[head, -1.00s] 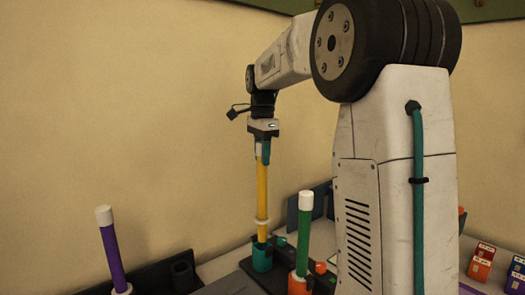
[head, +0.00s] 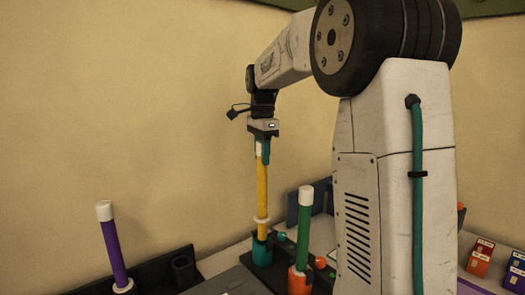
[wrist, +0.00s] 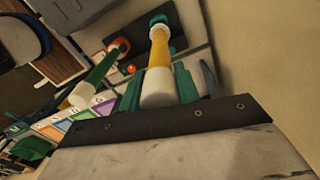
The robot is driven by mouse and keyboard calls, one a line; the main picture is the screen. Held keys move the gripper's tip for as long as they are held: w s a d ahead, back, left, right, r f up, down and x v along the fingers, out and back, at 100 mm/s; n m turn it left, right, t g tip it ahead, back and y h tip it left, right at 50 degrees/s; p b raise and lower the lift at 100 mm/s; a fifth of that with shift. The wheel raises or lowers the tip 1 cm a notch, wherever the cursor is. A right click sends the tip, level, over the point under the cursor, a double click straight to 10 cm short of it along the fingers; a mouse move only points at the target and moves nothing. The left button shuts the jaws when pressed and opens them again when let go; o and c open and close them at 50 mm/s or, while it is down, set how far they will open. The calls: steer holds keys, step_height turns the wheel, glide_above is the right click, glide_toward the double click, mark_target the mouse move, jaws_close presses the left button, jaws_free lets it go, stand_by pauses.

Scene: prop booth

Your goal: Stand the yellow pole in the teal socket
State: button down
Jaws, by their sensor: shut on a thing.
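The yellow pole (head: 262,190) has a white cap at its top and a pale collar low on its shaft. It stands close to upright. My gripper (head: 263,150) is shut on its top end. In the wrist view, my gripper's teal fingers (wrist: 158,88) flank the white cap of the yellow pole (wrist: 160,50). The pole's lower end meets the teal socket (head: 262,255), with the collar a little above the rim. The socket also shows in the wrist view (wrist: 158,19). The tip is hidden, so I cannot tell how deep it sits.
A green pole (head: 304,232) stands in an orange socket (head: 299,281) just right of the teal one. A purple pole (head: 112,248) stands at the far left, near an empty dark socket (head: 182,270). Small coloured boxes (head: 480,258) lie at the right. The wall is behind.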

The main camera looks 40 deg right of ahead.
mark_target(262, 175)
steer(key=shift+f, duration=3.5)
steer(key=c, duration=0.9)
jaws_free()
steer(key=shift+c, duration=0.2)
step_height(262, 175, up, 8)
steer(key=shift+f, duration=0.1)
